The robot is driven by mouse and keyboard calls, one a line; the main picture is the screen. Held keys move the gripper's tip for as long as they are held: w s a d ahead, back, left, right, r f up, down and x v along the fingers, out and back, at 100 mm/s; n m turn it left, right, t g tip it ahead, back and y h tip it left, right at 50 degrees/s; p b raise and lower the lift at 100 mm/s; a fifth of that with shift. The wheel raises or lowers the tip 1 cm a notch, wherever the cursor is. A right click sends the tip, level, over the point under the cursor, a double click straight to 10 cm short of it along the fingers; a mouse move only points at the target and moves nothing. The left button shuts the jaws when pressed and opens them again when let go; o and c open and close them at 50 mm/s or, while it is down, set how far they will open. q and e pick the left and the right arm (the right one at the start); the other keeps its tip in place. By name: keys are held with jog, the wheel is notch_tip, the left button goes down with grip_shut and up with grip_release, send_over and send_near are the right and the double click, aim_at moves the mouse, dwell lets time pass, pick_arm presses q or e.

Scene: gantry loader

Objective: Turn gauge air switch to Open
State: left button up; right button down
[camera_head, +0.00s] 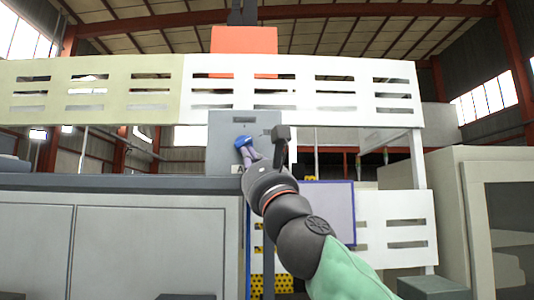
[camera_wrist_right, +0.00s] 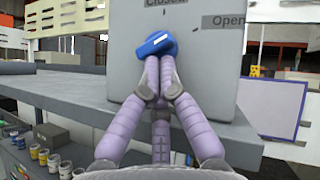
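The gauge air switch is a blue knob (camera_head: 243,142) on a grey panel box (camera_head: 226,126) in the head view. In the right wrist view the blue knob (camera_wrist_right: 154,46) has a pale mark and sits tilted on the grey panel. A "Closed" label (camera_wrist_right: 166,3) is above it and an "Open" label (camera_wrist_right: 228,20) is to its upper right. My right gripper (camera_wrist_right: 158,62) has its purple fingers drawn together at the knob's lower side, overlapping it in view. Whether they pinch the knob is hidden. My left gripper is not in view.
A grey ledge (camera_wrist_right: 90,88) runs below the panel. Grey cabinets (camera_head: 120,245) fill the lower left. A slotted white guard (camera_head: 350,90) spans behind and above. A pale machine cabinet (camera_head: 470,215) stands at the right. Several small cans (camera_wrist_right: 42,156) sit low on the left.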

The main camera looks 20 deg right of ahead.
jog(key=shift+s+r, duration=0.1)
jog(key=shift+s, duration=0.05)
jog(key=v, duration=1.2)
jog(key=shift+w, duration=0.25)
